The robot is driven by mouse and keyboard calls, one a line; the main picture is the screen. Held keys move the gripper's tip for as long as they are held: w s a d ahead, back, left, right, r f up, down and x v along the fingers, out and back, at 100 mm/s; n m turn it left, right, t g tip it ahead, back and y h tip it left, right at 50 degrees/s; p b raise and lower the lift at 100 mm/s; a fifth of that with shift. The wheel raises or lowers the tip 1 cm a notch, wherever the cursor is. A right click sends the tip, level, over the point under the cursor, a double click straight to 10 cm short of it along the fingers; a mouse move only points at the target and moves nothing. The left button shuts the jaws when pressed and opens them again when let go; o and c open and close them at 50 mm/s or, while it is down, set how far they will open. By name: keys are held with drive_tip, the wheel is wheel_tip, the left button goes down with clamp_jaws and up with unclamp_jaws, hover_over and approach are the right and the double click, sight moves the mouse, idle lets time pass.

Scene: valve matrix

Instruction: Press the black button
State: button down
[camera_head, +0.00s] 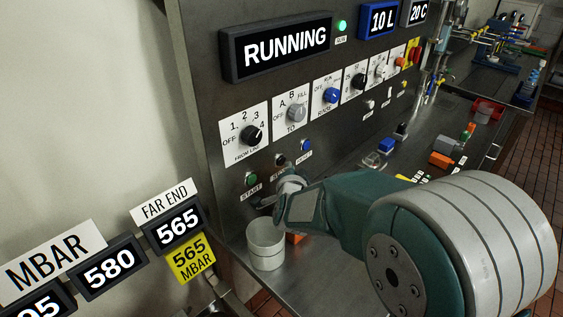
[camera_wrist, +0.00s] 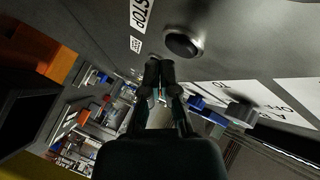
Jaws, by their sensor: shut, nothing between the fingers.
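The black button (camera_head: 280,160) sits on the grey upright panel, between a green START button (camera_head: 252,180) and a blue RESET button (camera_head: 305,145). In the wrist view a round black button (camera_wrist: 183,43) stands out from the panel beside a STOP label (camera_wrist: 142,14). My gripper (camera_head: 266,201) is low in front of the panel, below the START button in the picture, and partly hidden by my wrist. In the wrist view its two dark fingers (camera_wrist: 160,66) are together and empty. Their tips appear just beside the black button; I cannot tell whether they touch it.
Rotary knobs line the panel above the buttons, including a black one (camera_head: 251,135) and a blue one (camera_head: 331,95). The display (camera_head: 280,47) reads RUNNING. A white cylinder (camera_head: 266,246) stands below my gripper. Pressure displays (camera_head: 178,225) are at the left.

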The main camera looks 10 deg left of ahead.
drive_tip(key=shift+a, duration=0.1)
idle(0.6)
drive_tip(key=shift+w+a+r, duration=0.1)
drive_tip(key=shift+w+a, duration=0.05)
drive_tip(key=shift+a, duration=0.1)
drive_tip(key=shift+w+a, duration=0.25)
drive_tip(key=shift+a, duration=0.1)
idle(0.8)
drive_tip(key=shift+d, duration=0.1)
drive_tip(key=shift+s+d, duration=0.45)
drive_tip(key=shift+d, duration=0.2)
drive_tip(key=shift+s+d, duration=0.45)
drive_tip(key=shift+d, duration=0.25)
drive_tip(key=shift+s+d, duration=0.4)
drive_tip(key=shift+d, duration=0.35)
drive_tip(key=shift+s+d, duration=0.45)
drive_tip(key=shift+d, duration=0.25)
